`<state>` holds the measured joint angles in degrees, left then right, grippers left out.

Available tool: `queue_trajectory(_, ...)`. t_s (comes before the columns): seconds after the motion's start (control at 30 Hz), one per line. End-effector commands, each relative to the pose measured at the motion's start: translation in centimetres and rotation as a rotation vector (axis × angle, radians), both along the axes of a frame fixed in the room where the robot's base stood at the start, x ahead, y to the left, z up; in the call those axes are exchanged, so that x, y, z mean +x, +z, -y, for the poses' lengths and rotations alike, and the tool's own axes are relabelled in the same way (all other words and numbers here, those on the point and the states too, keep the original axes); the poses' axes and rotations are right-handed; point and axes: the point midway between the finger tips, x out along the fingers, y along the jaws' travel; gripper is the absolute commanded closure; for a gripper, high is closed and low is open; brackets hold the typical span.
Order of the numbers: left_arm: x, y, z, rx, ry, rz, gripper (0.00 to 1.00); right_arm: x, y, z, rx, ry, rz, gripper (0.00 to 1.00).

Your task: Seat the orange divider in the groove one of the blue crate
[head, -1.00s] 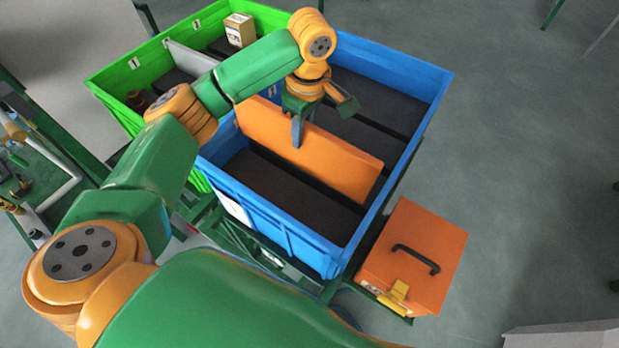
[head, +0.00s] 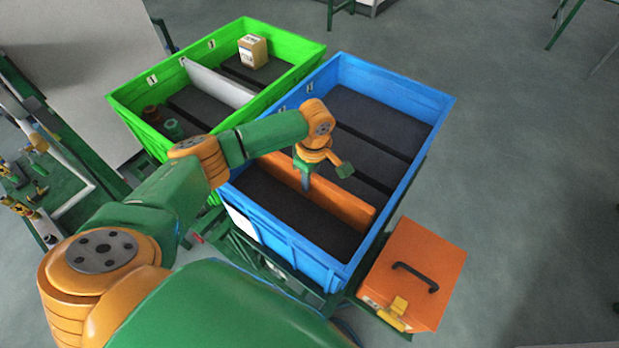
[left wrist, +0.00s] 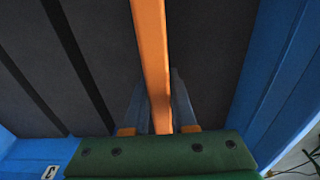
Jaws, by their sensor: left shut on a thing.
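The blue crate (head: 290,252) stands in the middle of the head view, with a dark floor and dark cross grooves (head: 372,140). The orange divider (head: 345,203) stands upright and low inside it, spanning across the crate beside the nearest compartment. Its lower edge is hidden, so I cannot tell how deep it sits in the groove. My left gripper (head: 306,184) is shut on the divider's top edge near its middle. In the left wrist view the fingers (left wrist: 158,92) lie on both sides of the divider (left wrist: 151,40). My right gripper is not in view.
A green crate (head: 135,117) adjoins the blue one at the back left, holding a grey divider (head: 215,83), a carton (head: 253,50) and small parts. An orange case (head: 420,265) with a black handle sits at the blue crate's right. Open floor lies beyond on the right.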

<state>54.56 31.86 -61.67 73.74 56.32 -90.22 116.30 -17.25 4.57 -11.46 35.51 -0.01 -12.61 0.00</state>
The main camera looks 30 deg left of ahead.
Motion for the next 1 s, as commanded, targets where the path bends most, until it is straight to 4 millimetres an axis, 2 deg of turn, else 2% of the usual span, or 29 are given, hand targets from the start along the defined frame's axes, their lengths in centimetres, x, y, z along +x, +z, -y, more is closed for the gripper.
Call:
queue_trajectory(0.03,0.0,-0.1,0.0,0.0,0.0,0.0,0.73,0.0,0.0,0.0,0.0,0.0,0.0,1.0)
queue_trajectory(0.13,0.0,-0.1,0.0,0.0,0.0,0.0,0.46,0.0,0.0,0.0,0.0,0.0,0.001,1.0)
queue_trajectory(0.47,0.0,0.3,0.0,0.0,0.0,0.001,0.45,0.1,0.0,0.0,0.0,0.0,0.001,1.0)
queue_trajectory(0.57,0.1,2.1,0.1,-0.003,0.001,0.004,0.45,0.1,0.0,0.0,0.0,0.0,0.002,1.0)
queue_trajectory(0.8,0.1,8.9,0.6,-0.004,0.0,0.004,0.45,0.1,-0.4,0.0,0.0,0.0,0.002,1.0)
queue_trajectory(0.9,0.0,10.8,0.7,-0.001,0.001,0.003,0.45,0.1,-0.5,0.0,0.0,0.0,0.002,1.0)
queue_trajectory(1.0,-0.1,12.0,0.8,-0.003,0.0,0.001,0.45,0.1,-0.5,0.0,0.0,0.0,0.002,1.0)
